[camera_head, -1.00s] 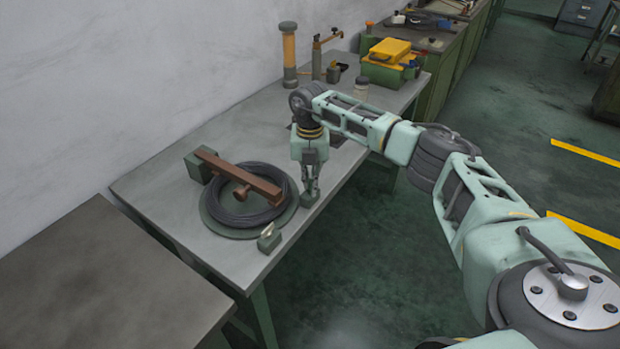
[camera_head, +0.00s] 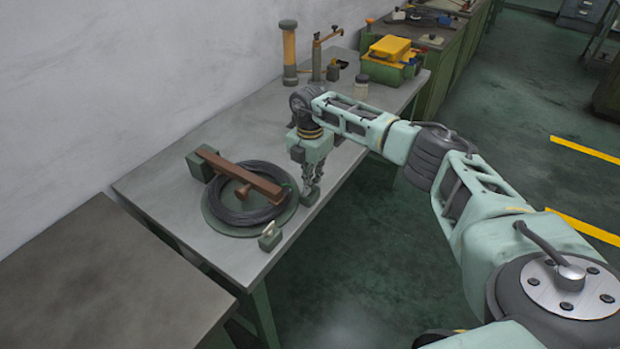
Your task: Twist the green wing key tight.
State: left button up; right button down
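My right gripper (camera_head: 311,184) points straight down at the front edge of the workbench. Its fingers are close together on top of a small dark green block (camera_head: 309,198). The green wing key is hidden between the fingertips; they look shut on it. A similar green block (camera_head: 270,241) with a pale wing on top stands apart at the front left. My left gripper is not in view.
A round green plate with a coiled dark cable (camera_head: 240,214) lies left of the gripper, a brown bar (camera_head: 240,174) across it. Bottles and a green box with a yellow case (camera_head: 391,48) stand farther back. Bare bench (camera_head: 225,128) lies behind the coil.

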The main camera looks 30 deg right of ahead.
jog(key=shift+w+d+r, duration=0.1)
jog(key=shift+w+r, duration=0.1)
jog(key=shift+r, duration=0.05)
jog(key=c, duration=2)
grip_release()
jog(key=shift+s+f, duration=0.1)
jog(key=shift+f, duration=0.1)
notch_tip(320, 180, up, 12)
